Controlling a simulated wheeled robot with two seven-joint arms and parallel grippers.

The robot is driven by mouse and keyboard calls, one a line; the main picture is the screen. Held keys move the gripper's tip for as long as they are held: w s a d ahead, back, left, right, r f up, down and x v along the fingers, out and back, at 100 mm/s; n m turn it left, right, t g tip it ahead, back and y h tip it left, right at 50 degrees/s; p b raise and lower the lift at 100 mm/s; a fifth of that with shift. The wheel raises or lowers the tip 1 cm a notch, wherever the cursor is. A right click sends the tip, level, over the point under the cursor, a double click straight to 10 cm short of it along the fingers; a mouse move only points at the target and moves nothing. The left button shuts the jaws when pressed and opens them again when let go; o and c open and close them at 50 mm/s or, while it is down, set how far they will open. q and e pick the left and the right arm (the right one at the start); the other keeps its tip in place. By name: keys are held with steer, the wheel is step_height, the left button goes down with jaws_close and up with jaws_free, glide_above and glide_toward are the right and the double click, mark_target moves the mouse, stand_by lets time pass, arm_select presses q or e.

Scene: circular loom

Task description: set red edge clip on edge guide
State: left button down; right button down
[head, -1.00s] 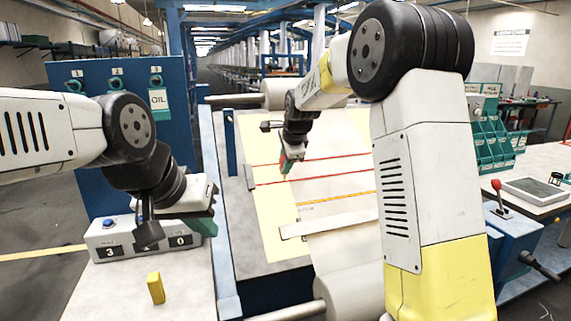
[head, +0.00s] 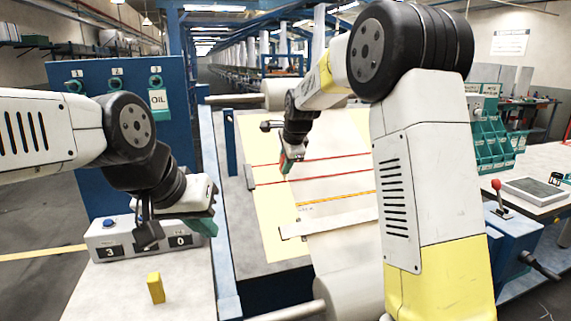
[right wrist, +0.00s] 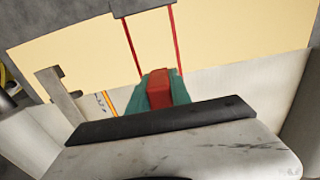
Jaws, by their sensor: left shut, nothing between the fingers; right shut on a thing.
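The red edge clip (right wrist: 160,90) is held between the teal fingertips of my right gripper (right wrist: 158,93) in the right wrist view. In the head view, the right gripper (head: 287,164) is over the left part of the cream cloth, near two red lines. A small grey piece (head: 250,177) at the cloth's left edge appears to be the edge guide; it also shows at the top of the right wrist view (right wrist: 140,6). The clip is apart from it.
A grey box with number displays (head: 150,240) stands on the left counter, with a yellow block (head: 156,288) in front. A metal plate (head: 320,226) lies across the cloth (head: 262,215). A red-knobbed lever (head: 497,190) is at the right.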

stand_by(0.4)
steer(key=c, duration=1.1)
jaws_free()
steer(key=v, duration=0.7)
steer(key=shift+s+r, duration=0.2)
steer(key=shift+r, duration=0.1)
